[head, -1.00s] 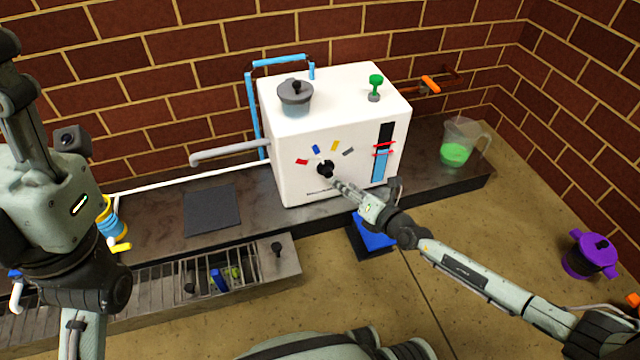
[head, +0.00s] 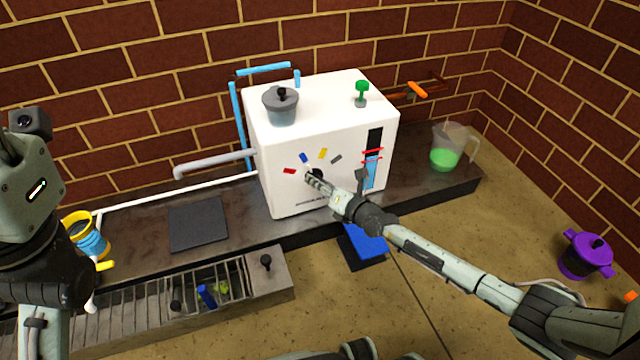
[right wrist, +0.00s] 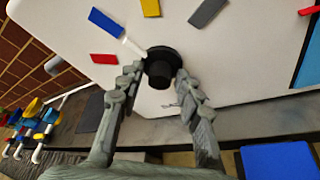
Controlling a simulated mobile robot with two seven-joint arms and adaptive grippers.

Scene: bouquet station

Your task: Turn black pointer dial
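The black pointer dial (right wrist: 160,66) is on the front of the white machine (head: 290,120). Its white pointer (right wrist: 133,47) is directed at the blue mark (right wrist: 106,22). In the head view the dial (head: 317,173) is partly hidden by my right gripper (head: 312,179). In the right wrist view, the right gripper's fingers (right wrist: 158,73) are apart, one on each side of the dial's knob. Small gaps seem to show beside the knob; I cannot tell whether either finger touches it. My left gripper is not in view; only part of the left arm shows.
Red (head: 289,171), yellow (head: 323,153) and grey (head: 336,159) marks surround the dial. A grey pot (head: 281,107) stands on the machine. A jug with green liquid (head: 446,152) is at right. A blue pad (head: 366,245) lies below.

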